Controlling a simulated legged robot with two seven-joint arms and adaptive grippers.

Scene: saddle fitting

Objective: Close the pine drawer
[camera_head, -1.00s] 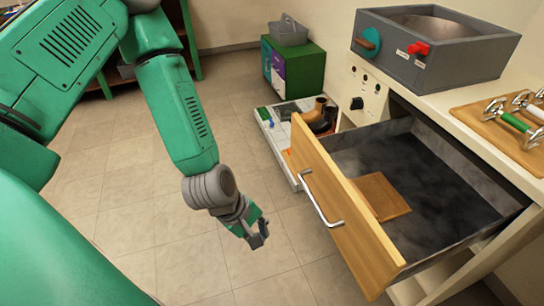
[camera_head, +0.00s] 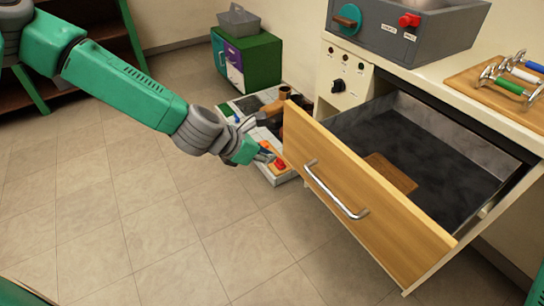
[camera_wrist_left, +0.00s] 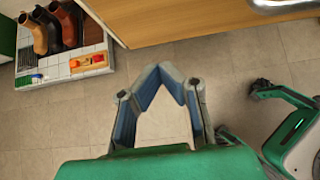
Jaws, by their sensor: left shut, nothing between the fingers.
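The pine drawer (camera_head: 400,232) stands open, pulled out from the cream cabinet. Its front carries a silver bar handle (camera_head: 335,190). In the left wrist view the pine front (camera_wrist_left: 190,16) crosses the top, with part of the handle (camera_wrist_left: 282,4) at the upper right. My left gripper (camera_head: 270,157) is shut and empty, left of the drawer front's far end and apart from the handle. In the left wrist view its fingertips (camera_wrist_left: 173,70) meet just below the pine front; I cannot tell whether they touch it. My right gripper is not in view.
A flat brown piece (camera_head: 391,172) lies inside the drawer. A grey machine (camera_head: 400,35) and a wooden board with metal bits (camera_head: 470,80) sit on the worktop. Beyond my gripper, a floor tray holds boots (camera_wrist_left: 70,25) and a red item (camera_wrist_left: 98,58). The tiled floor left is clear.

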